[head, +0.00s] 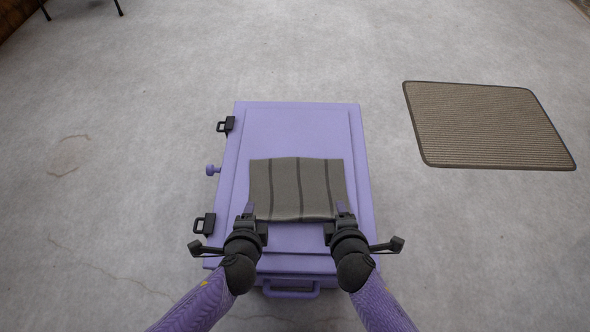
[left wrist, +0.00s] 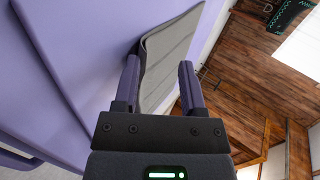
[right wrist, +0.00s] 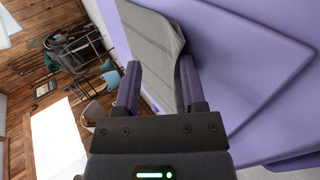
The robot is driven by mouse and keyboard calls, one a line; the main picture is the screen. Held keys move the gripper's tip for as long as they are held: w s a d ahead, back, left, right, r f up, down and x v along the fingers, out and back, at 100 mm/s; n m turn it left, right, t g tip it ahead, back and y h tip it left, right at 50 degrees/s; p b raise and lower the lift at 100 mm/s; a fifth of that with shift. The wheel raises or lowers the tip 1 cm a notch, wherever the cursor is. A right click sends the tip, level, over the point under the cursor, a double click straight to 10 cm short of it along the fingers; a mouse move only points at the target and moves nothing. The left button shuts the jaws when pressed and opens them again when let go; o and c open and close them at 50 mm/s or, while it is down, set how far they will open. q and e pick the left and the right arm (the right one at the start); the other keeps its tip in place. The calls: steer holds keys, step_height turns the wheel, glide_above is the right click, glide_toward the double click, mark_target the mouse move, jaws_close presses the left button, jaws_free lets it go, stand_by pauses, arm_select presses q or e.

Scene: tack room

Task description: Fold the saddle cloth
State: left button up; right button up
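The grey saddle cloth (head: 298,188) with dark stripes lies spread on the lid of a purple trunk (head: 297,128). My left gripper (head: 248,210) is at the cloth's near left corner. In the left wrist view its fingers (left wrist: 160,85) stand apart, with the cloth (left wrist: 168,58) reaching between them. My right gripper (head: 341,209) is at the near right corner. In the right wrist view its fingers (right wrist: 159,88) also stand apart, with the cloth (right wrist: 155,45) between them and its edge slightly curled. The near corners are partly hidden by the grippers in the head view.
The trunk has black latches (head: 226,125) and a purple knob (head: 212,170) on its left side and a handle (head: 291,290) in front. A ribbed brown mat (head: 488,126) lies on the floor at right. The lid beyond the cloth is clear.

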arm_select(q)
steer(key=shift+o, duration=0.4)
steer(key=shift+r, duration=0.1)
arm_select(e)
steer(key=shift+o, duration=0.4)
arm_select(q)
steer(key=s+r, duration=0.6)
steer(key=r, duration=0.3)
arm_select(e)
steer(key=s+r, duration=0.6)
steer(key=r, duration=0.3)
